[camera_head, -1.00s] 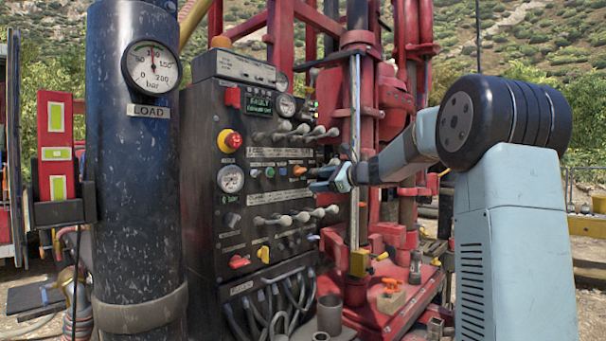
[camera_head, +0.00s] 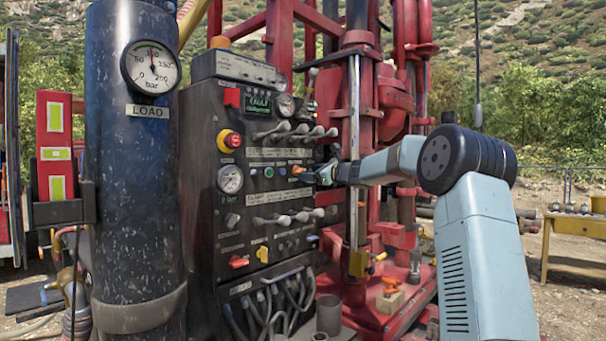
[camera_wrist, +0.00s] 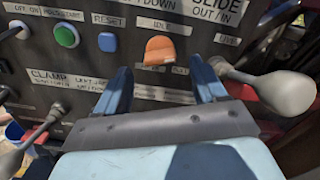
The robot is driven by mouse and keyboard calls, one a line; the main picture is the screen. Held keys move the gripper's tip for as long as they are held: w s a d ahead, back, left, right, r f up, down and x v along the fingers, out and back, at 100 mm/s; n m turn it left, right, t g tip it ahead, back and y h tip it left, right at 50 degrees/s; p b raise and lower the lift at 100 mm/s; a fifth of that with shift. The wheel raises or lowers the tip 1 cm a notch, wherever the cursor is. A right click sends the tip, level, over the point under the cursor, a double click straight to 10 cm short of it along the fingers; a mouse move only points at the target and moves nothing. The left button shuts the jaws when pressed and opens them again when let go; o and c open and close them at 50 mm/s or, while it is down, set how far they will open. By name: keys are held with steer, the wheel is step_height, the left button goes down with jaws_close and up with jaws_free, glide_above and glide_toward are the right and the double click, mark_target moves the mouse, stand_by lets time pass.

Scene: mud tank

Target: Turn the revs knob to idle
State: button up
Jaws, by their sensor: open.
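The orange knob (camera_wrist: 160,50) sits on the dark control panel among white labels; small text around it is too blurred to read surely. It also shows in the head view (camera_head: 298,170) as a small orange spot. My gripper (camera_wrist: 164,84) is open, its two blue fingers spread to the left and right of the knob's lower side. The fingertips appear just short of the knob; I cannot tell whether either touches. In the head view my gripper (camera_head: 322,174) is close to the panel face, right of the knob.
A blue button (camera_wrist: 107,42) and a green button (camera_wrist: 67,36) are left of the knob. A grey lever knob (camera_wrist: 285,92) stands close right of my gripper. Lever rows (camera_head: 290,218) run above and below on the panel. The red rig mast (camera_head: 385,100) stands behind.

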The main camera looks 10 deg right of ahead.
steer(key=shift+x, duration=1.9)
steer(key=c, duration=1)
steer(key=shift+a, duration=0.15)
steer(key=shift+c, duration=0.3)
